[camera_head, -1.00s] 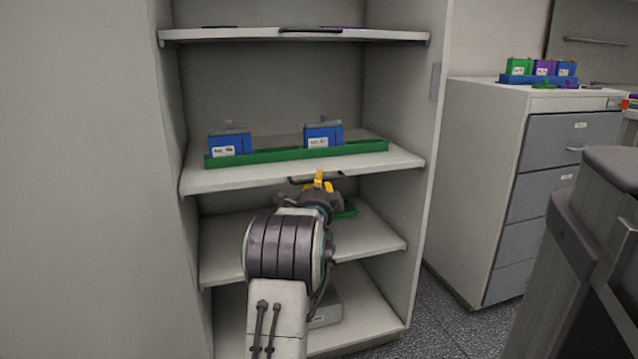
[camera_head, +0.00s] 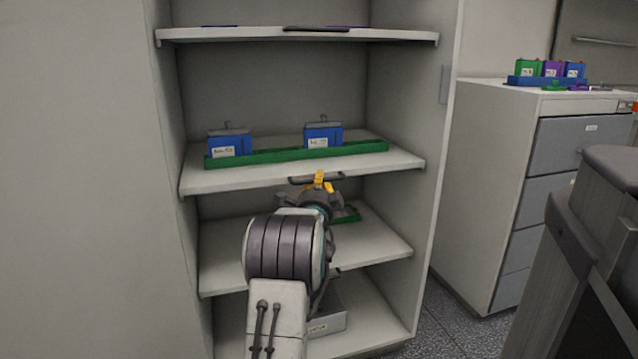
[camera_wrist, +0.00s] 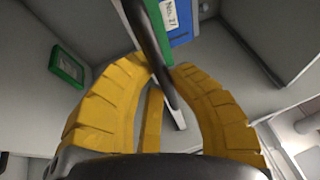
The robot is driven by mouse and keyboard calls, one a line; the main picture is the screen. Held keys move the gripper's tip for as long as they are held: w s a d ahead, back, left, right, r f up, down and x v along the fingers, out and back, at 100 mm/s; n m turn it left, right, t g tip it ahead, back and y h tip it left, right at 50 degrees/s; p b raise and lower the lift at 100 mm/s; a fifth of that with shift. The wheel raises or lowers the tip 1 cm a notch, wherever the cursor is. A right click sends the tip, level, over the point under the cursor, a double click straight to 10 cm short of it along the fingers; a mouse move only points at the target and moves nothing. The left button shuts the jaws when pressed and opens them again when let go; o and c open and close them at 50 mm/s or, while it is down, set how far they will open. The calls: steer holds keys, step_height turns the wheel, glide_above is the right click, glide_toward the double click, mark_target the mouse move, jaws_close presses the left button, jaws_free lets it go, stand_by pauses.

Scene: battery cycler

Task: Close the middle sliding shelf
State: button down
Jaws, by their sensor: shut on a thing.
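The middle sliding shelf (camera_head: 225,179) is a pale board in the tall cabinet. It carries a long green tray (camera_head: 270,156) with two blue battery blocks, the left one (camera_head: 229,143) and the right one (camera_head: 323,135). A dark bar handle (camera_head: 300,181) sits on its front edge. My gripper (camera_head: 319,182), with yellow fingers, is at this handle. In the wrist view, the fingers (camera_wrist: 162,72) are closed around the dark handle bar (camera_wrist: 147,32), and a blue labelled block shows behind it. My arm hides part of the lower shelves.
The top shelf (camera_head: 230,36) is above and a lower shelf (camera_head: 225,255) is below, with a green item (camera_head: 347,215) on it. A grey box (camera_head: 328,320) stands at the bottom. A drawer cabinet (camera_head: 480,180) is at the right, with grey floor between.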

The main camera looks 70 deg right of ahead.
steer(key=shift+w, duration=0.1)
steer(key=c, duration=1.1)
jaws_free()
steer(key=shift+v, duration=5.95)
steer(key=shift+f, duration=0.1)
